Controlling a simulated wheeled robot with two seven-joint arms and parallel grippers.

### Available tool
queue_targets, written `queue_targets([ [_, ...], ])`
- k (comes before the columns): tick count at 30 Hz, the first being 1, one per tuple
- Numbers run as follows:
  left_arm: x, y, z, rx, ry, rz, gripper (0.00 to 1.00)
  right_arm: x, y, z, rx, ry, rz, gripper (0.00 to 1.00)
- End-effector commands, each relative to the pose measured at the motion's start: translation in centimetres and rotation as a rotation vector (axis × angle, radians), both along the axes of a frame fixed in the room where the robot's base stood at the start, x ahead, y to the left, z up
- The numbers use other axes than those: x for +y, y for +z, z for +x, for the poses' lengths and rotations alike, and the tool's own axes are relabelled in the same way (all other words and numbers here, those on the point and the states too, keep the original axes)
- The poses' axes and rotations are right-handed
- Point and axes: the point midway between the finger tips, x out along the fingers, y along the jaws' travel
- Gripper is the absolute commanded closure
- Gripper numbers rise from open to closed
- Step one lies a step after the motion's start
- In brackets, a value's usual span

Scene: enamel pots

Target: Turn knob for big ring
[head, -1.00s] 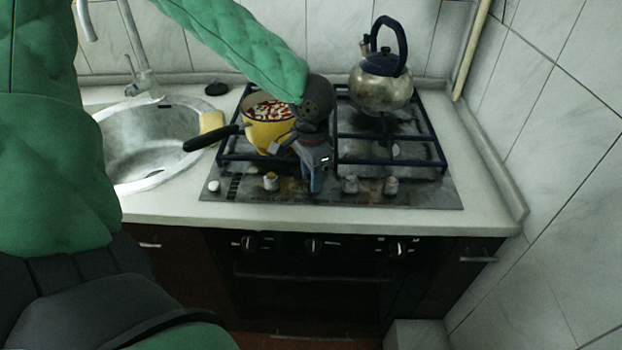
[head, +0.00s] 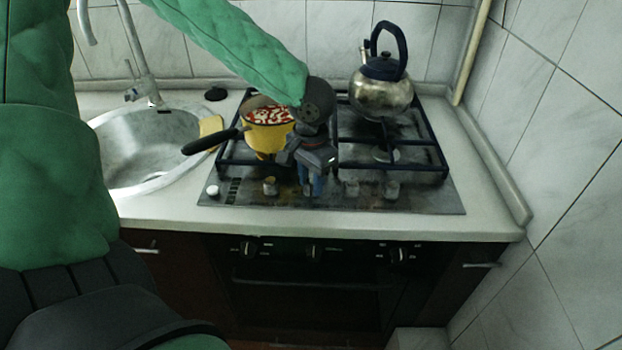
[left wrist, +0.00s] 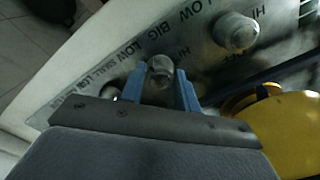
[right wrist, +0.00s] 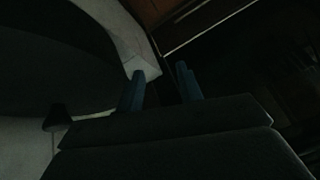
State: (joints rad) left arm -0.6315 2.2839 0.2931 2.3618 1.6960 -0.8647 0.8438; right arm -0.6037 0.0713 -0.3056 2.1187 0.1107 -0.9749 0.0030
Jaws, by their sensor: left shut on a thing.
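The hob's control panel (head: 430,198) carries a row of pale knobs along its front edge. The head view hides this knob behind the gripper. Printed words including BIG, LOW and HI show near the knob. My right gripper (right wrist: 162,82) shows only in its wrist view, empty with its fingers apart.
A yellow pot (head: 262,132) with red and white food stands on the left burner, its dark handle pointing left. A kettle (head: 381,95) stands at the back right. A sink (head: 150,150) is at left. The oven's own knobs (head: 313,250) are below the counter.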

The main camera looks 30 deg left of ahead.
Motion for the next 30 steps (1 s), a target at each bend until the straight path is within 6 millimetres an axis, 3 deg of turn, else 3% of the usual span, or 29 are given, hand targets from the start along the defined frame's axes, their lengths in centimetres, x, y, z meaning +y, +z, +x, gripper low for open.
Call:
queue_targets([
  [1, 0.0, 0.0, 0.1, -0.002, 0.000, 0.001, 0.67, 0.0, 0.0, 0.0, 0.000, 0.000, 0.000, 0.64],
  [4, 0.0, 0.0, 0.1, -0.002, 0.000, 0.001, 0.47, 0.0, 0.0, 0.0, 0.001, 0.000, 0.000, 0.64],
  [17, 0.0, 0.8, 0.1, -0.002, 0.000, 0.001, 0.46, 0.0, 0.1, 0.0, 0.001, 0.000, -0.001, 0.64],
  [30, 0.0, 6.3, 0.1, -0.004, 0.000, -0.001, 0.46, -0.1, 1.1, 0.1, 0.005, 0.002, -0.002, 0.64],
])
